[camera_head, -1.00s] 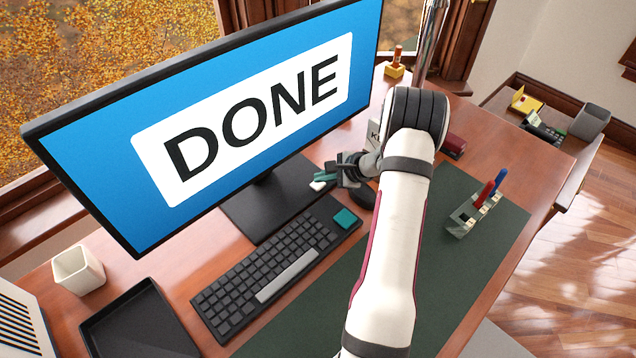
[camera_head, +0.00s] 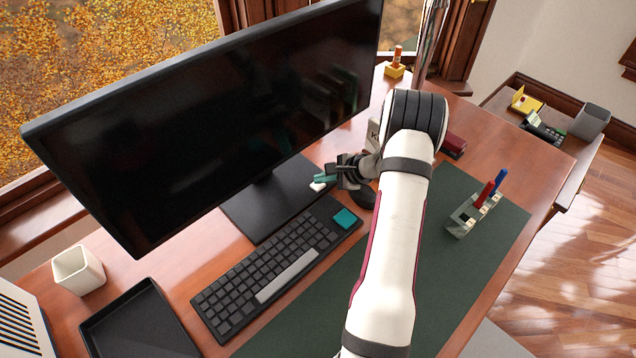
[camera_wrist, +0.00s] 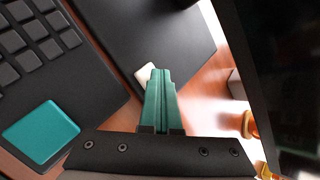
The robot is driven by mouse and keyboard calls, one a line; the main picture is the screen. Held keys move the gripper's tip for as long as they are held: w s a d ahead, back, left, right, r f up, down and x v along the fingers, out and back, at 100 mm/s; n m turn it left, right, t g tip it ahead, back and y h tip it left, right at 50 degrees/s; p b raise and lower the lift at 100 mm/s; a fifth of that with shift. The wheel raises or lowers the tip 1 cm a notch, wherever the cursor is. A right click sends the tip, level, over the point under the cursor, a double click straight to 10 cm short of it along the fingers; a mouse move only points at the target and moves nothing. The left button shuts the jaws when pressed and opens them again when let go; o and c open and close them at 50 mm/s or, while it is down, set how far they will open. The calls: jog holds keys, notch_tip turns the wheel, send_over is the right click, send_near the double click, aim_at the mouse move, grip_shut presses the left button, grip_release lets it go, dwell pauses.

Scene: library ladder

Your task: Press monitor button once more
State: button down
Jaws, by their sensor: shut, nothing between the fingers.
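The monitor (camera_head: 215,115) stands at the left and back of the desk with its screen dark. Its dark edge also shows at the right of the wrist view (camera_wrist: 285,70). A small white piece (camera_head: 317,187), possibly the monitor button, lies at the edge of the black monitor base (camera_head: 250,212). It also shows in the wrist view (camera_wrist: 145,73), partly behind my fingertips. My gripper (camera_head: 322,179) is shut and empty, its teal fingers together in the wrist view (camera_wrist: 159,80). The fingertips are at or just above the white piece; I cannot tell whether they touch it.
A black keyboard (camera_head: 255,280) with a teal key (camera_head: 345,218) lies in front of the base. A black tray (camera_head: 135,325) and a white cup (camera_head: 78,270) are at the left. A holder (camera_head: 462,218) with red and blue items stands on the green mat (camera_head: 455,275).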

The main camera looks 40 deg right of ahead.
aim_at(322, 185)
jog(key=shift+r, duration=0.8)
jog(key=shift+r, duration=2.5)
